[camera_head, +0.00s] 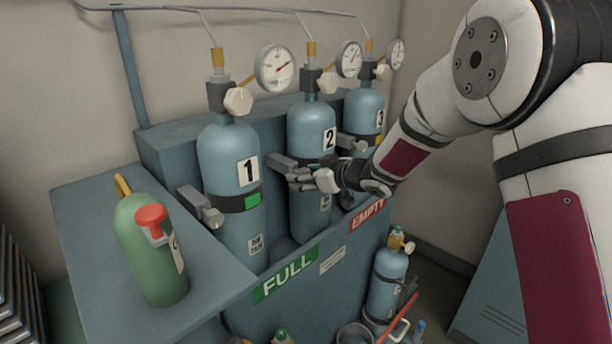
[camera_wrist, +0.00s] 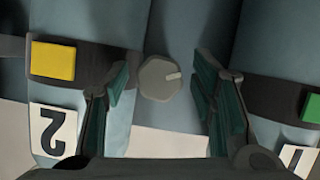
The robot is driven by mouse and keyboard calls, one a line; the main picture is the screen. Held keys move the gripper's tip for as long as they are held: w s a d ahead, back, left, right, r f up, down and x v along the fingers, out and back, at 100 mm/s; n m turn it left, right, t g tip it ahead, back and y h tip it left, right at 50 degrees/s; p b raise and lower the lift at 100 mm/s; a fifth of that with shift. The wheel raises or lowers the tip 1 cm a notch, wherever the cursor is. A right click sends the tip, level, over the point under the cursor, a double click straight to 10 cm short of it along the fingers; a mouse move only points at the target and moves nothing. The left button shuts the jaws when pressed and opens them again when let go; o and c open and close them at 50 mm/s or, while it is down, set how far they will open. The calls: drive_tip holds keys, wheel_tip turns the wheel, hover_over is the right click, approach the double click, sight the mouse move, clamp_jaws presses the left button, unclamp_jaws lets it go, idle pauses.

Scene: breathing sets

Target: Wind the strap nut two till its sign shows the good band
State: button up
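Cylinder 2 (camera_head: 310,135) stands in the rack, held by a dark strap. In the wrist view the picture is turned over, and a yellow sign (camera_wrist: 53,61) shows on that strap above the upside-down number 2 (camera_wrist: 52,137). My gripper (camera_head: 300,178) is at the strap bracket of cylinder 2. In the wrist view its fingers (camera_wrist: 164,72) are open, one on each side of the nut, with gaps showing. In the head view the gripper hides nut two and its sign.
Cylinder 1 (camera_head: 229,150) stands to the left with a green sign (camera_head: 252,201) and its own strap nut (camera_head: 212,217). Cylinder 3 (camera_head: 364,108) is close behind on the right. A green bottle (camera_head: 150,255) stands on the left shelf. Gauges (camera_head: 276,69) and pipes are above.

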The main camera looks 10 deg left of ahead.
drive_tip(key=c, duration=1)
drive_tip(key=shift+b, duration=0.5)
drive_tip(key=n+b, duration=0.1)
drive_tip(key=b, duration=0.2)
drive_tip(key=n+t+h+b, duration=0.1)
drive_tip(key=b, duration=0.2)
drive_tip(key=shift+f+n, duration=0.25)
drive_tip(key=shift+n, duration=0.05)
drive_tip(key=n+t+b, duration=0.1)
drive_tip(key=n+b, duration=0.1)
drive_tip(key=b, duration=0.5)
drive_tip(key=shift+t+h, duration=0.3)
drive_tip(key=shift+t, duration=0.1)
drive_tip(key=shift+s+b, duration=0.1)
drive_tip(key=shift+b, duration=0.6)
drive_tip(key=shift+r+n+t+b, duration=0.25)
drive_tip(key=shift+n+b, duration=0.35)
drive_tip(key=shift+b, duration=1)
drive_tip(key=shift+f, duration=0.1)
drive_tip(key=o, duration=1.2)
drive_tip(key=shift+c, duration=0.2)
